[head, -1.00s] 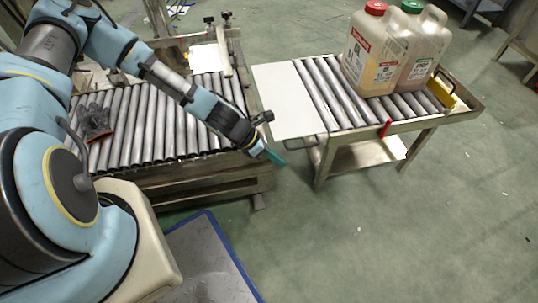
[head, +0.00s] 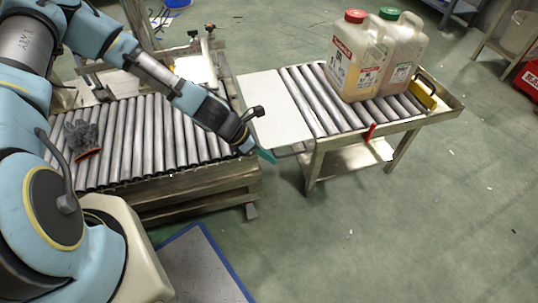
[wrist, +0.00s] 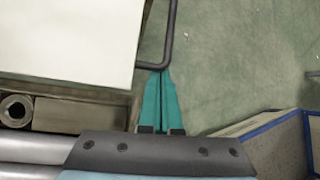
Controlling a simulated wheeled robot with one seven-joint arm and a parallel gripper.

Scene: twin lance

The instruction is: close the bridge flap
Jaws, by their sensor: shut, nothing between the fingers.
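The bridge flap (head: 272,108) is a flat cream plate at the left end of the roller cart, lying level across the gap to the roller conveyor (head: 140,130). It fills the upper left of the wrist view (wrist: 70,40). A dark bent bar (wrist: 168,45) runs along the flap's near side. My gripper (head: 268,156) has teal fingers, pressed together and empty. In the wrist view the fingertips (wrist: 160,75) are at the bar's bent corner; I cannot tell whether they touch it.
The cart (head: 440,110) carries two jugs, one with a red cap (head: 352,60) and one with a green cap (head: 405,45). A red lever (head: 369,132) sticks out from its near rail. A grey glove (head: 82,138) lies on the conveyor.

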